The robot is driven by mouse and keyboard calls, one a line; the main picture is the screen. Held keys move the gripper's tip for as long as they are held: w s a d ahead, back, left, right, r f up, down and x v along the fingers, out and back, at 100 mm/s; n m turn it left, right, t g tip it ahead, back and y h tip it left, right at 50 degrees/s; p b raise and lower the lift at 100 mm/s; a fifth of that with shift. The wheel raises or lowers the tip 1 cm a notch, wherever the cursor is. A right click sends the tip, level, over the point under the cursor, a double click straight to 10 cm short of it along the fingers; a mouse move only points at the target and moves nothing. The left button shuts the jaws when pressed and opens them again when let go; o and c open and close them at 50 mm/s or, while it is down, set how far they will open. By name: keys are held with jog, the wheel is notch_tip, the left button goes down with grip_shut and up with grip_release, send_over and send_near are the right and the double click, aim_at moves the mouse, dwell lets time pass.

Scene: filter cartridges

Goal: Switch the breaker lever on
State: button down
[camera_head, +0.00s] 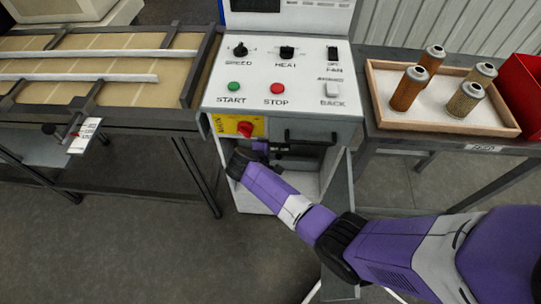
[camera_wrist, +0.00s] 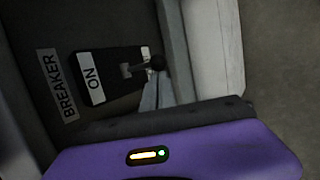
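The breaker lever (camera_wrist: 155,63) is a short stem with a dark ball knob on a black plate, seen in the wrist view. Its knob points right in the picture, away from the white ON label (camera_wrist: 91,77). A BREAKER label (camera_wrist: 57,86) is beside the plate. In the head view my wrist reaches into the open cabinet (camera_head: 245,197) under the control panel; the lever is hidden there.
The control panel (camera_head: 272,107) above has knobs and START and STOP buttons. A red rotary switch on a yellow plate (camera_head: 236,126) is by the opening. An open cabinet door (camera_head: 340,190) stands at right. A tray (camera_head: 440,121) of filter cartridges is on the right table.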

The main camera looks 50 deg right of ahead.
jog(key=shift+r+p, duration=0.65)
jog(key=shift+r, duration=0.1)
jog(key=shift+d+r, duration=0.1)
jog(key=shift+d, duration=0.05)
